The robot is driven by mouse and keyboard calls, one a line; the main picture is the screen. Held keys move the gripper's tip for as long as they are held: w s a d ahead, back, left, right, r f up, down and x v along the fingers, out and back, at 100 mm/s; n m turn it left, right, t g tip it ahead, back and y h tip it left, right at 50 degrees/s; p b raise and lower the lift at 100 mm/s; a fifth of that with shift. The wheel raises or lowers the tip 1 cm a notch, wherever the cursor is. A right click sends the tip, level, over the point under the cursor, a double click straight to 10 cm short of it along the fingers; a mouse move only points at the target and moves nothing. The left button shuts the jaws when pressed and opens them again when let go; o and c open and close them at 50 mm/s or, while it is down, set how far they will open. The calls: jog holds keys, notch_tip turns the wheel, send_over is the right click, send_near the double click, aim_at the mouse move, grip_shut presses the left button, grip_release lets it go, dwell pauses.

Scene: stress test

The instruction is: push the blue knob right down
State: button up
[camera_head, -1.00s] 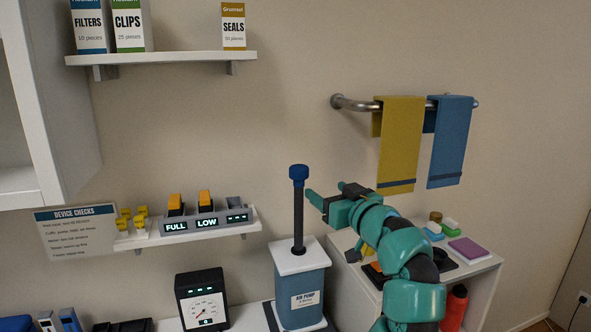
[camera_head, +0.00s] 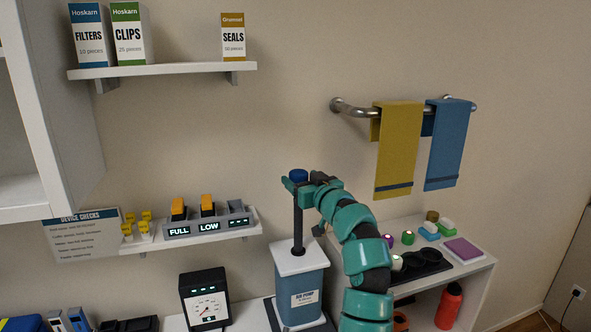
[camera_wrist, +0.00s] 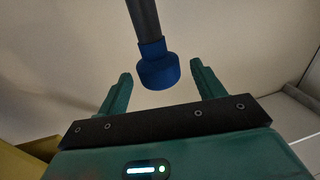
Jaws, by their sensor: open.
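The blue knob (camera_head: 298,175) tops a dark upright rod (camera_head: 298,222) that rises from the blue air pump (camera_head: 300,293) with a white top plate. The rod stands high out of the pump. My gripper (camera_head: 291,184) is at the knob's height, with its fingers around or beside it. In the wrist view the knob (camera_wrist: 158,72) shows between the two spread fingers of my gripper (camera_wrist: 158,82), with a gap on each side. No contact with the fingers is visible. The gripper partly hides the knob in the head view.
A gauge box (camera_head: 204,299) stands left of the pump. A shelf with a switch panel (camera_head: 207,224) is on the wall at left. A white cabinet (camera_head: 470,268) with small items is at right. Towels (camera_head: 398,150) hang on a rail above.

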aim_at(296, 247)
jog(key=p+x, duration=0.1)
jog(key=x, duration=0.1)
jog(key=shift+w+a+r, duration=0.15)
jog(key=shift+w+a, duration=0.05)
jog(key=shift+w, duration=0.1)
jog(key=shift+p+x, duration=0.35)
jog(key=shift+x, duration=0.5)
jog(key=shift+d, duration=0.1)
jog(key=shift+c, duration=0.2)
jog(key=c, duration=1.3)
notch_tip(296, 247, down, 20)
jog(key=b, duration=1.7)
jog(key=shift+f, duration=0.25)
jog(key=shift+c, duration=0.2)
jog(key=shift+f, duration=0.1)
jog(key=o, duration=1.4)
